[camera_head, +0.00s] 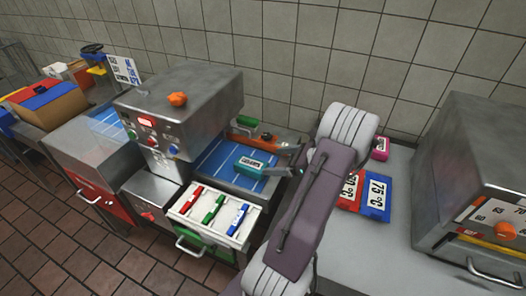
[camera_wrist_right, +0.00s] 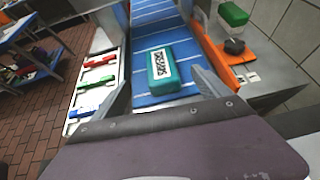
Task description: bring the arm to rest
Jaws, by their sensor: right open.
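My right gripper (camera_head: 284,162) is at the right end of the blue conveyor belt. In the right wrist view it (camera_wrist_right: 165,95) is open, with one finger on each side and nothing clasped between them. A teal block with a white label (camera_head: 250,167) lies on the belt, just beyond the fingertips. The block (camera_wrist_right: 172,67) sits roughly in line with the gap between the fingers in the wrist view. My right arm crosses the head view and hides part of the counter. My left gripper is not in view.
A metal machine with an orange knob (camera_head: 178,99) stands left of the belt (camera_head: 222,160). A white tray (camera_head: 190,222) holds red, green and blue handled pieces. Red and blue panels (camera_head: 376,196) lie right of my arm. A metal oven (camera_head: 480,170) stands far right.

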